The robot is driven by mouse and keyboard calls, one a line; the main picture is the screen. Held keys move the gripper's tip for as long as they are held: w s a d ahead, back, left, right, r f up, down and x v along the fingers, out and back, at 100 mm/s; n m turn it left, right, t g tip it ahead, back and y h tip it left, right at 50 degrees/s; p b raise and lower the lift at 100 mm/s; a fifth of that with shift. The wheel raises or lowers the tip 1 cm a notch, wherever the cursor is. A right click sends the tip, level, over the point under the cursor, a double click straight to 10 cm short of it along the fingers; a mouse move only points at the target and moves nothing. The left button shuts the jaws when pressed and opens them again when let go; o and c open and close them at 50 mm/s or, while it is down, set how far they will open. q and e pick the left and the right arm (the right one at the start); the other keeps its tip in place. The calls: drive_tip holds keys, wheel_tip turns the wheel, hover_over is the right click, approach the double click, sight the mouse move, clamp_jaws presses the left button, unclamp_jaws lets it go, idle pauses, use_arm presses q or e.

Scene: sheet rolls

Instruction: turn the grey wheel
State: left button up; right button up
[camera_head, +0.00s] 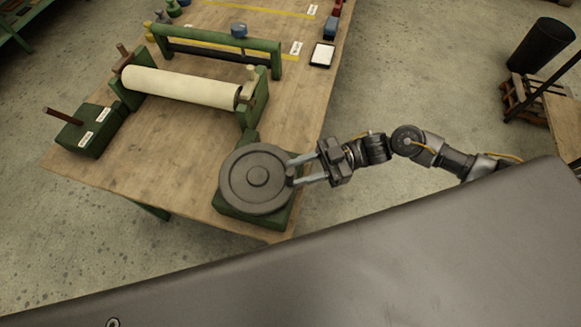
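The grey wheel (257,176) is a dark grey disc with a raised hub. It lies flat on a green base (262,217) at the table's near right corner. My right gripper (290,173) reaches in from the right. Its two fingers are spread apart at the wheel's right edge. A small dark knob seems to sit on the rim between the fingertips; contact with it cannot be made out. My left gripper is not in view.
A green stand holds a cream roll (180,87) behind the wheel. A green block with a brown lever (86,130) stands at the left on the wooden table (150,160). My large grey body panel covers the bottom. A black bin (541,45) stands far right.

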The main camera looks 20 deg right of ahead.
sight(290, 174)
drive_tip(key=shift+a+p, duration=0.4)
drive_tip(key=shift+a, duration=1.15)
clamp_jaws()
drive_tip(key=shift+d, duration=0.1)
